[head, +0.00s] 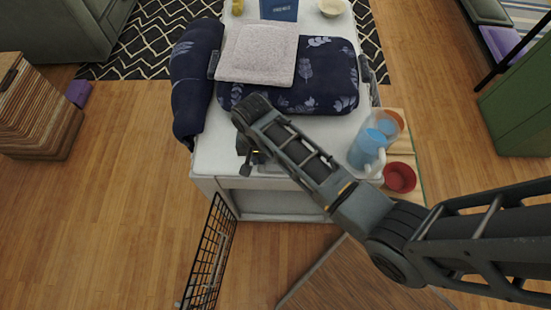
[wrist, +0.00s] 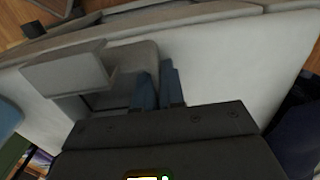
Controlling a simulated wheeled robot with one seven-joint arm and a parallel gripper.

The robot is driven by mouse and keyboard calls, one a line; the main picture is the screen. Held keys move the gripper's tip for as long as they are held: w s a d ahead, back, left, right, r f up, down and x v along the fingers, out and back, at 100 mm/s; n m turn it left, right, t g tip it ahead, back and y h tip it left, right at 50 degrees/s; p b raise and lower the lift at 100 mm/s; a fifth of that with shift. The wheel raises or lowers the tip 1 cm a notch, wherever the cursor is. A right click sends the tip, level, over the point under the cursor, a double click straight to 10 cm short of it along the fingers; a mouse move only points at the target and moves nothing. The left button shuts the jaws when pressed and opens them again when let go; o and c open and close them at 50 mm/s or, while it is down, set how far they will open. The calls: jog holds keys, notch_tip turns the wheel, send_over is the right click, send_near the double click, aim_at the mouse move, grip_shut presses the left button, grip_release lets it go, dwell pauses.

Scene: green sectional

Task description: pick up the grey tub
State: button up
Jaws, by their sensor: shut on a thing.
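The grey tub (wrist: 68,72) shows in the wrist view as a pale grey, box-like shape just left of the fingers, on or just above the white table top. Its right part passes by the fingertips. My gripper (wrist: 157,74) has its two blue-grey fingers close together at the tub's right side, shut on it. In the head view my gripper (head: 250,158) points down near the table's front edge, and my arm hides most or all of the tub there. I cannot tell whether the tub is clear of the table.
The white table (head: 212,150) carries a navy patterned cushion (head: 335,85) with a pale folded cloth (head: 258,55) and a navy roll (head: 192,80). A blue jug (head: 366,148) and a red bowl (head: 399,177) stand to the right. A black wire rack (head: 212,255) stands in front.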

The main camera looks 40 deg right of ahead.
jog(key=shift+r, duration=0.15)
grip_shut()
jog(key=shift+r, duration=0.25)
notch_tip(320, 180, up, 4)
jog(key=shift+s+d+f, duration=0.15)
jog(key=s+d+r, duration=0.6)
jog(key=s+d, duration=0.1)
jog(key=s, duration=0.1)
jog(key=shift+s+r, duration=0.25)
jog(key=shift+s, duration=0.15)
jog(key=shift+a, duration=0.1)
